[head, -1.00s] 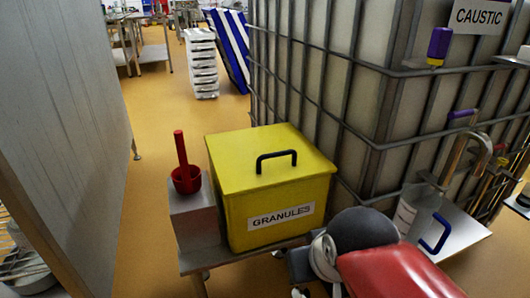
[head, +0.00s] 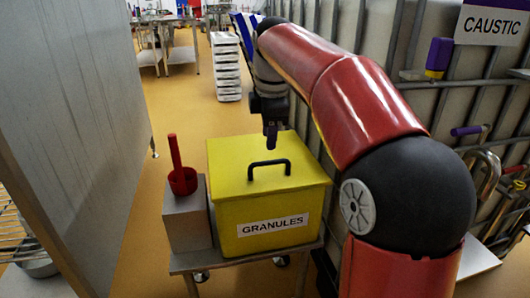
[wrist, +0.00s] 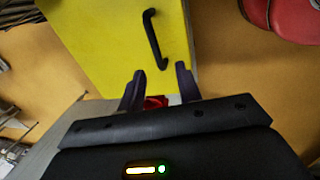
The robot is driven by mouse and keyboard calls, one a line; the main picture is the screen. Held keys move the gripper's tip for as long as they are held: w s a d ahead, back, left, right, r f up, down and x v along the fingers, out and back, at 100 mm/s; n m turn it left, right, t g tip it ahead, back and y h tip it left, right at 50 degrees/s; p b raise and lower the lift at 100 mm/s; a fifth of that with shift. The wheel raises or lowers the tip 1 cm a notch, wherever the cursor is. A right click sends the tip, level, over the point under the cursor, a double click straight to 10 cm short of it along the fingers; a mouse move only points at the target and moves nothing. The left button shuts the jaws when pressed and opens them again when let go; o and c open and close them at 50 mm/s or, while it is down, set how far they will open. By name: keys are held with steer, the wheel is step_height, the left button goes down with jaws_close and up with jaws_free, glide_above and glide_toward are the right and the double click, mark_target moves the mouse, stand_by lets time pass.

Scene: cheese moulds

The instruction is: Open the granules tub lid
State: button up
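The yellow granules tub (head: 275,220) stands on a low metal stand, and its lid (head: 235,160) lies flat and shut. A dark arched handle (head: 270,163) rises from the middle of the lid. My gripper (head: 271,145) points down above the back of the lid, behind the handle in the head view and apart from it. In the wrist view, my gripper (wrist: 160,75) has its two dark fingers spread with nothing held. The handle (wrist: 153,38) shows just beyond the fingertips there, over the yellow lid (wrist: 110,35).
A red scoop (head: 183,179) stands on a grey block (head: 187,220) left of the tub. The caged caustic tank (head: 420,30) is close on the right. A grey panel (head: 75,140) stands at the left, with open floor between.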

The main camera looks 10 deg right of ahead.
mark_target(268, 162)
steer(key=shift+n, duration=0.3)
steer(key=x, duration=0.2)
steer(key=b+x, duration=0.1)
steer(key=x, duration=0.4)
steer(key=shift+w+d+f+b, duration=0.15)
steer(key=shift+w+f+b, duration=0.2)
steer(key=shift+w, duration=0.1)
jaws_close()
